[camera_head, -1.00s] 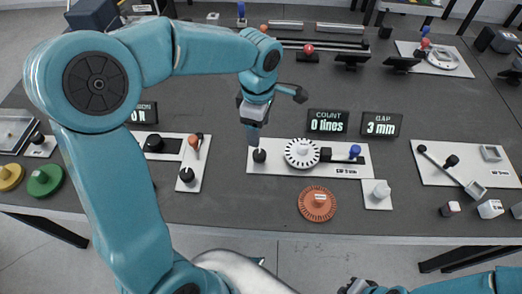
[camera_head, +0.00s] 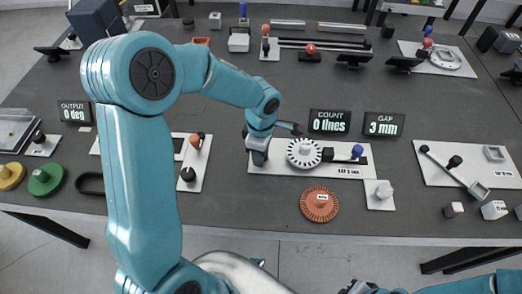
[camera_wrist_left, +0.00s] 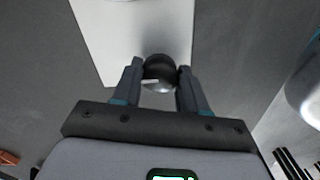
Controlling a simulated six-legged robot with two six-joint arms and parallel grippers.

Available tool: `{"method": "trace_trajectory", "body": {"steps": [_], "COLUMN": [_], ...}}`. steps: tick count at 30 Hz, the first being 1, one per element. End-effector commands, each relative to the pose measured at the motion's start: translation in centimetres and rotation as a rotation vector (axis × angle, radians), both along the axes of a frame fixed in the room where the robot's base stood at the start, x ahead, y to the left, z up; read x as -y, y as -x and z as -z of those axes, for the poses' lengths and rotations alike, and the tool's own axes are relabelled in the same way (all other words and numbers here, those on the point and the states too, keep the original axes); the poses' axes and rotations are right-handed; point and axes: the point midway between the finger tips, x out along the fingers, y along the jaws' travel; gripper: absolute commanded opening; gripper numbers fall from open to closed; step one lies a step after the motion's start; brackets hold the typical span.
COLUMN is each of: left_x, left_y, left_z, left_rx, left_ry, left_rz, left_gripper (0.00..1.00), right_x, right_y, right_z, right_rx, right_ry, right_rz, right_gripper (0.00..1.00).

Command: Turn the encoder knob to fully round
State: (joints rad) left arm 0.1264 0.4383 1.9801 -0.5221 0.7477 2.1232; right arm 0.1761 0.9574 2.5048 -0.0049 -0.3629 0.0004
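The encoder plate (camera_head: 335,171) is white and carries a slotted white disc (camera_head: 303,153) with a black block and blue-topped lever to its right. A round black knob (camera_wrist_left: 160,69) stands at the plate's left end, hidden behind my gripper in the head view. My left gripper (camera_head: 257,158) is down at this knob. In the wrist view its two fingers (camera_wrist_left: 159,76) stand apart on either side of the knob, with narrow gaps seeming to show. The COUNT display (camera_head: 330,122) reads 0 lines, and the GAP display (camera_head: 384,124) reads 3 mm. Only part of my right arm shows at the bottom right.
An orange-brown disc (camera_head: 319,204) lies in front of the plate. A small white plate with a knob (camera_head: 384,189) adjoins its right end. Another white plate with black and orange knobs (camera_head: 190,168) is to the left. The OUTPUT display (camera_head: 75,113) reads 0 deg.

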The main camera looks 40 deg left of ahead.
Motion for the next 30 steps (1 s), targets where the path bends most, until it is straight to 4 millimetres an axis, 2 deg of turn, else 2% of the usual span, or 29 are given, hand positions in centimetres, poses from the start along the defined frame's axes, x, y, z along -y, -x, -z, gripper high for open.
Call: {"method": "trace_trajectory", "body": {"steps": [1,2,3,11,17,30], "left_x": [0.0,0.0,0.0,0.0,0.0,-0.1], "left_y": [0.0,0.0,0.0,0.0,0.0,0.0], "left_z": [0.0,0.0,0.0,0.0,0.1,0.1], "left_rx": [0.0,0.0,0.0,0.0,-0.001,0.001], "left_ry": [0.0,0.0,0.0,0.0,-0.001,-0.001], "left_rz": [0.0,0.0,0.0,0.02,0.105,0.492], "left_gripper": [0.24,0.14,0.11,0.11,0.11,0.11], "right_x": [0.0,0.0,0.0,0.0,0.0,0.0], "right_y": [0.0,0.0,0.0,0.0,0.0,0.0], "right_z": [0.0,0.0,0.0,0.2,0.8,2.6], "right_rx": [0.0,0.0,0.0,0.0,0.0,0.0], "right_ry": [0.0,0.0,0.0,0.0,0.0,0.0], "right_rz": [0.0,0.0,0.0,0.0,0.0,0.0], "right_gripper": [0.0,0.0,0.0,0.0,0.0,0.0]}}
